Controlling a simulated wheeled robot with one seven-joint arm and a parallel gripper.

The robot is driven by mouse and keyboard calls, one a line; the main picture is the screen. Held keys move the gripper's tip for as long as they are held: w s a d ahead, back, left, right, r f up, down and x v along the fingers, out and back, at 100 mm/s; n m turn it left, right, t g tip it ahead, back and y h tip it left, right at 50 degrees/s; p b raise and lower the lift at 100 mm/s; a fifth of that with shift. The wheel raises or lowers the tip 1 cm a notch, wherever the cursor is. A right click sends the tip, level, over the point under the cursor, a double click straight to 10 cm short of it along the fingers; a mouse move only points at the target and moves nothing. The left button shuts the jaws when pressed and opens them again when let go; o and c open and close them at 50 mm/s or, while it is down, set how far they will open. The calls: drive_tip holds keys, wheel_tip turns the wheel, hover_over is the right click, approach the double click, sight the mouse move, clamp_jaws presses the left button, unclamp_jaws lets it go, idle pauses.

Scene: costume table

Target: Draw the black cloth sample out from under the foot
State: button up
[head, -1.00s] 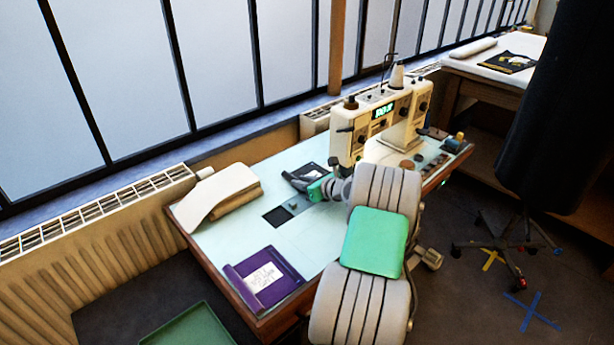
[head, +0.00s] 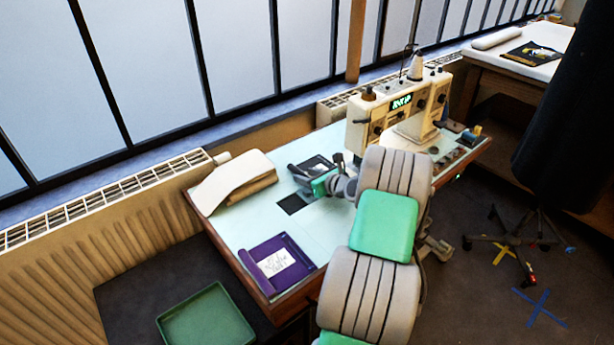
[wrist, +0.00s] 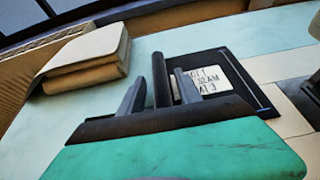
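The black cloth sample (wrist: 232,78) lies flat on the pale table with a white lettered label on it and a dark rolled edge at its left. It also shows in the head view (head: 322,162), left of the sewing machine (head: 398,108). My gripper (wrist: 161,80) reaches low over the sample's left side, one grey finger on each side of the rolled edge. The fingers look apart, with gaps beside the roll. In the head view my gripper (head: 303,174) partly covers the sample. The machine's foot is hidden from view.
A purple sample (head: 278,262) with a white label lies at the table's near left corner. A folded beige cloth (head: 234,182) lies at the back left. A green tray (head: 206,318) sits lower, left of the table. A dark square (head: 292,204) marks the tabletop.

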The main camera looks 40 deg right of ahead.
drive_tip(key=shift+o, duration=0.4)
drive_tip(key=v, duration=0.8)
drive_tip(key=shift+w, duration=0.1)
drive_tip(key=a+r+n+g+y+p, duration=0.1)
drive_tip(key=a+r+n+g+p, duration=0.25)
drive_tip(key=a+n, duration=0.75)
drive_tip(key=a+r+n+g+y+p, duration=0.1)
drive_tip(key=a+r+n+g+p, duration=0.15)
drive_tip(key=a+r+n, duration=0.75)
drive_tip(key=s+a+r+n+g+h+p, duration=0.1)
drive_tip(key=s+a+n+g, duration=0.3)
drive_tip(key=s+a+n, duration=1)
drive_tip(key=s+h+p, duration=0.1)
drive_tip(key=s, duration=0.2)
drive_tip(key=shift+a+n, duration=0.25)
drive_tip(key=shift+n, duration=0.15)
